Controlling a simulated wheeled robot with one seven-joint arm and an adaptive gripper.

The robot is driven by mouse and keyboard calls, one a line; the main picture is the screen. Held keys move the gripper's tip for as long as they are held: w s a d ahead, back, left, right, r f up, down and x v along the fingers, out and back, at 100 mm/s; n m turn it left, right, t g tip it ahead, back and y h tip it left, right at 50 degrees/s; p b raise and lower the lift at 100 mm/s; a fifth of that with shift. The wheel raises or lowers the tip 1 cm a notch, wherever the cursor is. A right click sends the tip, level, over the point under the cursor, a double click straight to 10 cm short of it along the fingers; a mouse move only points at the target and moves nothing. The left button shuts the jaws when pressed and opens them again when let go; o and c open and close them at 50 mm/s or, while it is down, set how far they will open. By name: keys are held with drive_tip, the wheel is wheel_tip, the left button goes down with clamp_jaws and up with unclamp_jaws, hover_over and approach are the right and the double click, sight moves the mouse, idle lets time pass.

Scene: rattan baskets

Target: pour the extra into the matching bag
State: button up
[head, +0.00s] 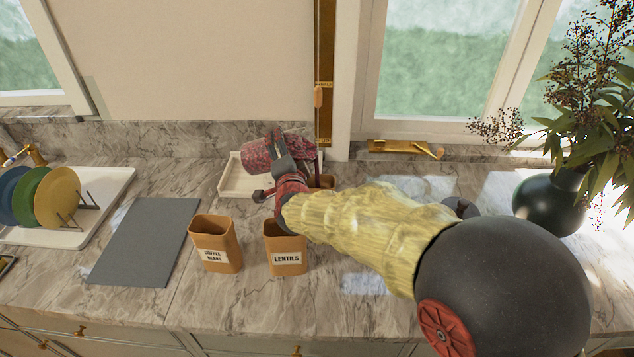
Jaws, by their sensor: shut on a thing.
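My gripper (278,150) is shut on a see-through jar (256,155) full of dark red pieces. The jar is tilted nearly onto its side, over the far counter by a pale wooden tray (232,184). I cannot tell whether it touches the tray. Two tan bags stand upright on the counter in front: the coffee beans bag (215,245) and, to its right, the lentils bag (286,250). Part of another tan container (327,181) shows behind my wrist, near the jar's right end. Its label and most of its body are hidden.
A grey mat (145,240) lies left of the bags. Further left, a white rack tray (75,225) holds blue, green and yellow plates. A dark vase (548,204) with leafy branches stands at the right. My arm hides much of the counter at centre right.

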drive_tip(key=shift+r+m+t+y+b, duration=0.3)
drive_tip(key=shift+m+b, duration=0.3)
drive_tip(key=shift+b, duration=1.15)
idle(1.8)
drive_tip(key=shift+d+f+m+t+b, duration=0.15)
drive_tip(key=shift+m+t+b, duration=0.35)
drive_tip(key=shift+b, duration=2.25)
idle(1.7)
